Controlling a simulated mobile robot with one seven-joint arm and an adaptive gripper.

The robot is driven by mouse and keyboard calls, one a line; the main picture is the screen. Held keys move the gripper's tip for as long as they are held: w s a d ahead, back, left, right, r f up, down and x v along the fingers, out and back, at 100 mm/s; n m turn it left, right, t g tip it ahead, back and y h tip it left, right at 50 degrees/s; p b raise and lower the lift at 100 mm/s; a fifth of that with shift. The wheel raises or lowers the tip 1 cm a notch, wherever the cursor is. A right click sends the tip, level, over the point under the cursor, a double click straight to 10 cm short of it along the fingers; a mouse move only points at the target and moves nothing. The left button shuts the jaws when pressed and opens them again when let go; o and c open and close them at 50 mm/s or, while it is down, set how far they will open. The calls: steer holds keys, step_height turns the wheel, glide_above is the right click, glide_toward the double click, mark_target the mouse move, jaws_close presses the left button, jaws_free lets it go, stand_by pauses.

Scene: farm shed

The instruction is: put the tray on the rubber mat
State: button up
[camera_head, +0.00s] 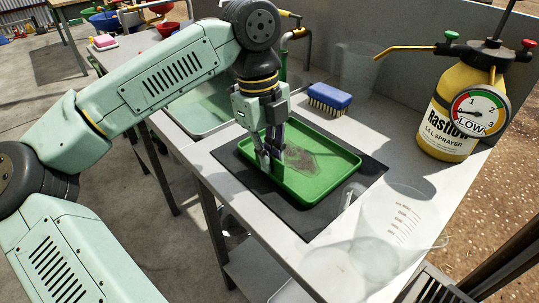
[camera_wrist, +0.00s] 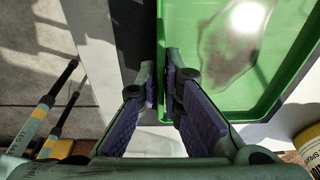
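The green tray (camera_head: 325,180) has a shallow raised rim and a dark wet-looking patch on its floor. It is over the black rubber mat (camera_head: 372,172), and mat shows along its near and right sides. I cannot tell whether its underside fully touches the mat. My gripper (camera_head: 268,162) points down at the tray's near-left rim. In the wrist view, the purple-padded fingers (camera_wrist: 160,82) are close together, one on each side of the tray's rim (camera_wrist: 160,25). They look shut on it; the exact contact is partly hidden. The mat (camera_wrist: 132,35) shows left of the tray there.
A blue brush (camera_head: 329,98) lies behind the tray, near a clear container (camera_head: 357,70). A yellow sprayer (camera_head: 447,120) stands at the right. A clear measuring jug (camera_head: 392,225) stands at the front right. A sink basin (camera_head: 200,112) is at the left.

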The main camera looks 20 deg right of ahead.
steer(key=o, duration=0.4)
steer(key=shift+c, duration=0.2)
steer(key=shift+r, duration=0.1)
step_height(320, 180, up, 12)
steer(key=w, duration=0.1)
steer(key=shift+w+a, duration=0.3)
steer(key=shift+a, duration=0.15)
